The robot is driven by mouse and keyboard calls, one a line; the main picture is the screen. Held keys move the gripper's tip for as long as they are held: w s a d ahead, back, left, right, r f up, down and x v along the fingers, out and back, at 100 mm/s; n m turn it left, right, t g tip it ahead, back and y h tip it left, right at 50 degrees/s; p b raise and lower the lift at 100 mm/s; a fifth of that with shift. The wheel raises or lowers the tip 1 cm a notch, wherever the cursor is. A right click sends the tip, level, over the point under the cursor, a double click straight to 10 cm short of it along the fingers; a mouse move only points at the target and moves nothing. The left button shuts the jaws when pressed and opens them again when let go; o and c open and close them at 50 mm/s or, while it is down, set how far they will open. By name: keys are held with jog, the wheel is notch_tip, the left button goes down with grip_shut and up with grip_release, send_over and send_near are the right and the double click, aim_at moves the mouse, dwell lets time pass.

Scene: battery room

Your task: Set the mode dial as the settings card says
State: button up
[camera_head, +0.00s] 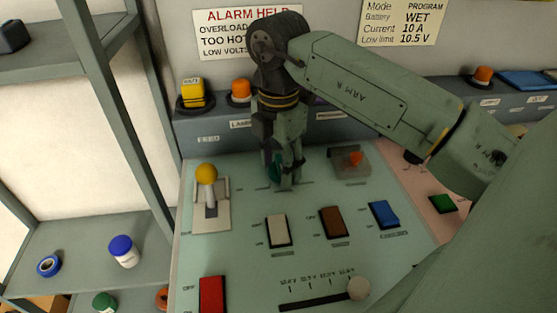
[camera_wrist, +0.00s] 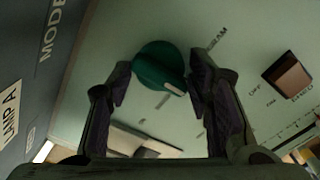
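The mode dial (camera_wrist: 158,62) is a round green knob with a pale bar (camera_wrist: 162,90) along its lower side in the wrist view. In the head view the mode dial (camera_head: 273,168) is mostly hidden behind my gripper (camera_head: 287,178), which points down at the panel. A label ending in "GRAM" (camera_wrist: 216,39) lies right of the dial. The settings card (camera_head: 403,22) reads Mode PROGRAM, Battery WET, Current 10 A, Low limit 10.5 V.
A yellow-knobbed lever (camera_head: 207,175) stands left of my gripper. White (camera_head: 278,231), brown (camera_head: 333,222) and blue (camera_head: 383,214) rockers, a red switch (camera_head: 212,295) and a slider (camera_head: 358,288) lie nearer. An orange-red control (camera_head: 354,159) sits close on the right. The back ledge (camera_head: 215,143) carries lamps.

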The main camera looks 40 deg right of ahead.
jog(key=c, duration=0.8)
jog(key=shift+o, duration=0.2)
jog(key=shift+n+b, duration=0.4)
jog(key=n+b, duration=0.2)
jog(key=shift+f+n, duration=0.1)
jog(key=shift+n, duration=0.3)
jog(key=n+b, duration=0.2)
jog(key=n, duration=0.3)
jog(key=shift+n, duration=0.3)
jog(key=o, duration=1)
jog(key=shift+c, duration=0.2)
jog(key=shift+o, duration=0.8)
